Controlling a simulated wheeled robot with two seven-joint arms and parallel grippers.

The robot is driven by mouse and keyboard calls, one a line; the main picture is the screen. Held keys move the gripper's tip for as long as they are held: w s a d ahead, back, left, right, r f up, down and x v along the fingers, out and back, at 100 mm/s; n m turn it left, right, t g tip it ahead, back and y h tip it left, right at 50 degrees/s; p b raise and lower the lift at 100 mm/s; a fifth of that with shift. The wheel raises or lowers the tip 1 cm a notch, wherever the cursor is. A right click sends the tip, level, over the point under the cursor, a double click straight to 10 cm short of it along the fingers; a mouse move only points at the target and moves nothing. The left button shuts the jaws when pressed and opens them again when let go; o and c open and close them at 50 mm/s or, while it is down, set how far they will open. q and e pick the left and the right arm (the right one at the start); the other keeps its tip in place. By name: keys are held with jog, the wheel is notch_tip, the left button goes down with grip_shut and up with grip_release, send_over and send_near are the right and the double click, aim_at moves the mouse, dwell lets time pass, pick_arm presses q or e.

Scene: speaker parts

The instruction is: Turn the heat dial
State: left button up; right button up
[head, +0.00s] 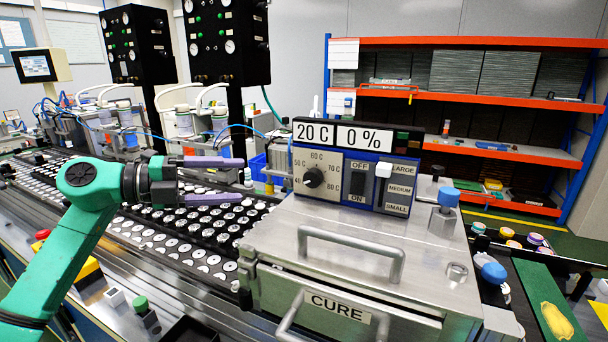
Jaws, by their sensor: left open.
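The heat dial (314,177) is a black round knob on a grey panel marked 40 to 80 C, on the front of the control box. The display (342,135) above it reads 20 C and 0 %. The control box stands on the metal cure oven (365,255). My left gripper (240,180) is left of the dial, its two purple fingers apart, one above the other, pointing right toward the box. It is empty and does not touch the dial. My right gripper is not in view.
A metal handle (350,245) rises from the oven lid. Trays of speaker parts (200,235) lie under my left arm. A blue-capped bottle (445,212) stands right of the box.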

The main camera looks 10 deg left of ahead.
pick_arm(q)
jog(key=p, duration=0.3)
send_near(309, 180)
jog(key=p+x, duration=0.1)
jog(key=x, duration=0.2)
jog(key=p+x, duration=0.2)
jog(key=x, duration=0.2)
jog(key=shift+w+d+r, duration=0.15)
jog(key=shift+r, duration=0.05)
jog(key=shift+w+d+f, duration=0.15)
jog(key=shift+d+f, duration=0.05)
jog(key=shift+d, duration=0.15)
grip_shut()
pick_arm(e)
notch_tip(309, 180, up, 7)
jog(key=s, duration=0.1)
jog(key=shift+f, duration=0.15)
